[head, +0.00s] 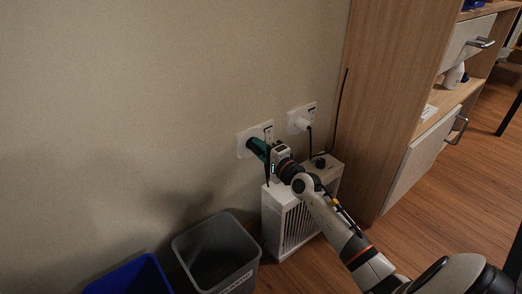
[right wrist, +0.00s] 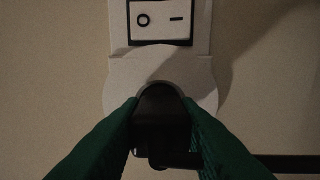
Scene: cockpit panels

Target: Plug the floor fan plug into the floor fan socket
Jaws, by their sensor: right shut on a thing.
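My right gripper (head: 256,147) has green fingers and is at the left wall socket. In the right wrist view its fingers (right wrist: 160,128) are shut on a black plug (right wrist: 160,105). The plug is in front of the round white face of the socket (right wrist: 117,82), below a rocker switch (right wrist: 160,21). It overlaps the socket face; I cannot tell how deep it sits. A dark cord (right wrist: 290,163) runs to the right. In the head view the white socket plate (head: 243,143) is partly hidden by the gripper. My left gripper is not in view.
A second wall socket (head: 301,111) holds a white plug with a black cord. A white boxy appliance (head: 275,214) with a grille stands below. A grey bin (head: 190,262) and a blue bin (head: 135,276) stand to the left. A wooden cabinet (head: 390,90) is on the right.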

